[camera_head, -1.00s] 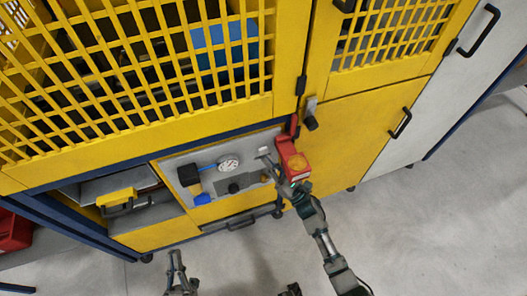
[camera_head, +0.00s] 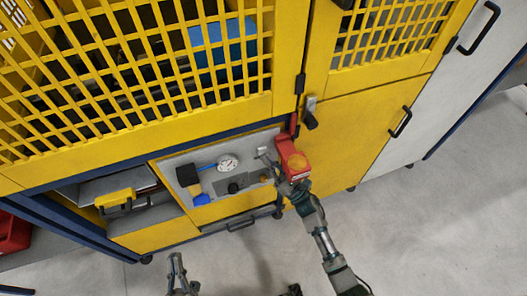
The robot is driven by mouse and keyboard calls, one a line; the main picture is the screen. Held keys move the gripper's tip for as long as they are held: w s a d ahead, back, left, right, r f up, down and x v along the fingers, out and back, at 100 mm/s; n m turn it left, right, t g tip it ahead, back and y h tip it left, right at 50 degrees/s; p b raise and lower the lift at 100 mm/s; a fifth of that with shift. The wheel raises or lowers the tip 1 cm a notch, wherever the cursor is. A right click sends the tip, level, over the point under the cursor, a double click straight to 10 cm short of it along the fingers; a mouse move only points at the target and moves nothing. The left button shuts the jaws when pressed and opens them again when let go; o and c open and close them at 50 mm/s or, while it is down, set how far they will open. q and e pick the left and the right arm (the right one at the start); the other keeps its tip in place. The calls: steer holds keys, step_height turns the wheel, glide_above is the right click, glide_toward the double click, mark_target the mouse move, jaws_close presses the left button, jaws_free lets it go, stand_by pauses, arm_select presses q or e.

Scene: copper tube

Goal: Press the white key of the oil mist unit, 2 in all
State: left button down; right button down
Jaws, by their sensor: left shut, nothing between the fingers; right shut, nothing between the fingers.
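The grey recess panel (camera_head: 212,172) in the yellow machine front carries a white dial gauge, blue parts and dark knobs. I take it to be the oil mist unit, but no label is readable. A small white key (camera_head: 263,149) shows at the panel's right side. My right gripper (camera_head: 264,156) is shut, with its tips at the key and partly covering it. Whether they touch or press it I cannot tell. My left gripper (camera_head: 176,268) is shut and empty, low in the view, in front of the machine and away from the panel.
Yellow mesh doors (camera_head: 140,60) rise above the panel. A yellow-handled case (camera_head: 116,199) lies on the shelf to the left. The grey floor (camera_head: 420,230) at the right is clear.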

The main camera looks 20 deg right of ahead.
steer(key=shift+w+d+r, duration=0.15)
steer(key=shift+w+r, duration=0.3)
stand_by(0.6)
steer(key=shift+s+f, duration=0.1)
steer(key=shift+f+b, duration=0.15)
steer(key=shift+b, duration=0.15)
steer(key=shift+s, duration=0.1)
steer(key=s, duration=0.3)
steer(key=s+p, duration=0.1)
steer(key=shift+s+f, duration=0.35)
stand_by(0.7)
